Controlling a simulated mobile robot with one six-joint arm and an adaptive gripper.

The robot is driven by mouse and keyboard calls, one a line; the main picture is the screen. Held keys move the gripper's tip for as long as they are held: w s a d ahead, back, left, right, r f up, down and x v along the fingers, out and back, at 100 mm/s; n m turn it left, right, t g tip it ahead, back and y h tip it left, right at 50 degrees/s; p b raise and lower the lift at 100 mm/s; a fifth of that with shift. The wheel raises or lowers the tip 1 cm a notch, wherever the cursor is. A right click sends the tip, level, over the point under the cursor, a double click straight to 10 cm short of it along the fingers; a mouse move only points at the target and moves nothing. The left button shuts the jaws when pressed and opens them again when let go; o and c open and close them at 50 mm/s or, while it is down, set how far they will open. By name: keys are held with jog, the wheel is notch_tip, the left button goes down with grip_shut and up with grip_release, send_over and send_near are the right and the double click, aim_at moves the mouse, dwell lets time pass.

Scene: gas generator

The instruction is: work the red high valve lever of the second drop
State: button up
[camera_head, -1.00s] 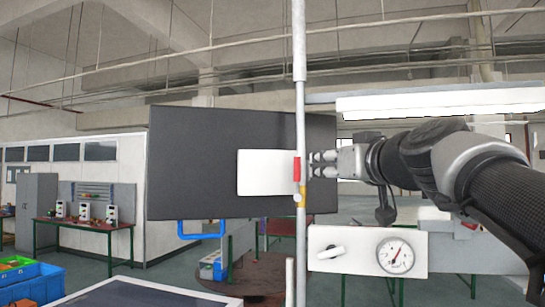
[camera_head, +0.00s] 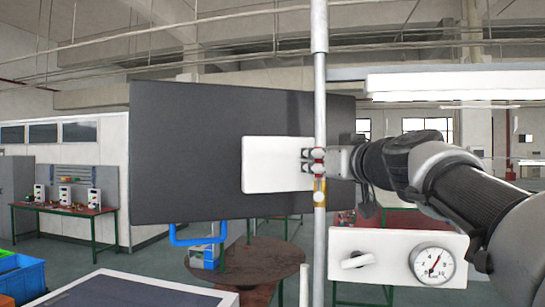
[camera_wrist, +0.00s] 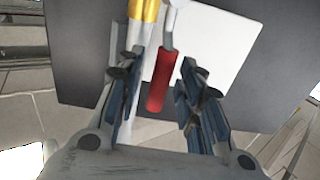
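The red valve lever (camera_wrist: 161,82) shows in the wrist view as a short red handle on a bent metal stem. It lies between the fingers of my gripper (camera_wrist: 158,88), with a gap on each side. The fingers are open and do not appear to touch it. In the head view my gripper (camera_head: 312,160) reaches in from the right to the vertical pipe (camera_head: 319,100), its two fingertips at the lever's height. Only small bits of red show there; the fingers mostly hide the lever. A yellow fitting (camera_head: 320,186) sits on the pipe just below.
A white plate (camera_head: 270,165) and a large dark panel (camera_head: 190,140) stand behind the pipe. A white gauge box (camera_head: 385,258) with a dial (camera_head: 432,264) sits below my arm. A white-rimmed dark surface (camera_head: 130,290) lies at the lower left.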

jog(key=shift+s, duration=0.1)
grip_shut()
dwell(0.5)
dwell(0.3)
